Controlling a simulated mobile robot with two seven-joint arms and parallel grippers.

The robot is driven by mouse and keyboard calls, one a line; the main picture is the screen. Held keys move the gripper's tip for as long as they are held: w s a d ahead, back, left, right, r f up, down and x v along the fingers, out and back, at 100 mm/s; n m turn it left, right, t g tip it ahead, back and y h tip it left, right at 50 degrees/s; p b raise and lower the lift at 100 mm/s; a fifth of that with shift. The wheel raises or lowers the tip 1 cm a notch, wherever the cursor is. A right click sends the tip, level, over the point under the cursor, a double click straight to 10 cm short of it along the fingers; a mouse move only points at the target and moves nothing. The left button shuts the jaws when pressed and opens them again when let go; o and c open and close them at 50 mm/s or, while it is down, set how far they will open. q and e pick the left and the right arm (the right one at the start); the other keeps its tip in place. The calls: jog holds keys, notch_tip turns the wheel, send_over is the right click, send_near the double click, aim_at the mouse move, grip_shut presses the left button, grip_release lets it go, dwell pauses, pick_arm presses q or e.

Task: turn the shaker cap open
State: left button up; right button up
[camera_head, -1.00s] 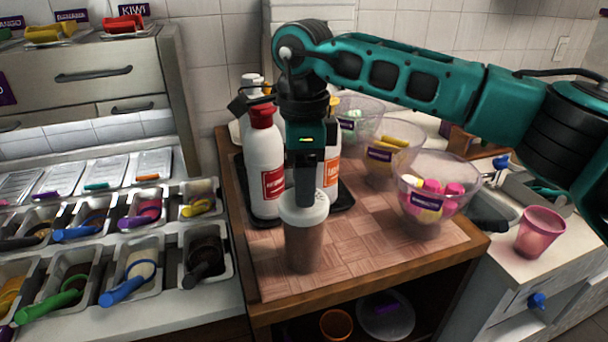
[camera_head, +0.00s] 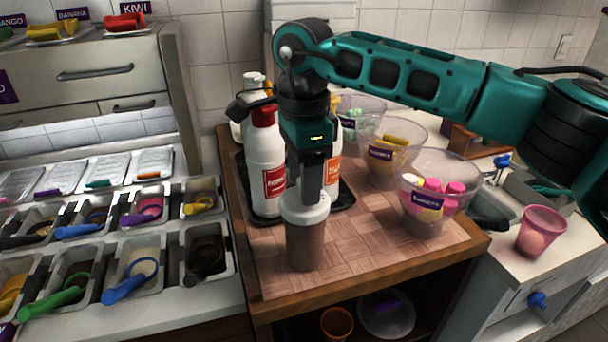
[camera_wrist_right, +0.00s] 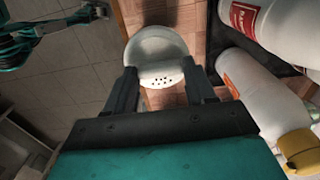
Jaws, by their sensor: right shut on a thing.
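The shaker (camera_head: 305,248) stands upright near the left side of the wooden cart's top, with brown contents and a white cap (camera_head: 318,213). My right gripper (camera_head: 303,200) points down over the cap and is shut on it. In the right wrist view the fingers (camera_wrist_right: 160,88) sit at either side of the round cap (camera_wrist_right: 155,48). A cluster of small holes shows on the cap between the fingers. Part of my other arm shows at the upper left of that view; its jaws cannot be made out.
White bottles (camera_head: 265,160) stand close behind the shaker on a dark tray (camera_head: 345,201). Clear bowls, the nearest (camera_head: 425,215) with pink and yellow pieces, line the cart's right side. Topping bins with scoops (camera_head: 130,275) fill the left counter. The mat's front (camera_head: 370,265) is clear.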

jog(key=o, duration=1.1)
jog(key=shift+c, duration=0.2)
jog(key=shift+r, duration=0.1)
notch_tip(320, 180, up, 13)
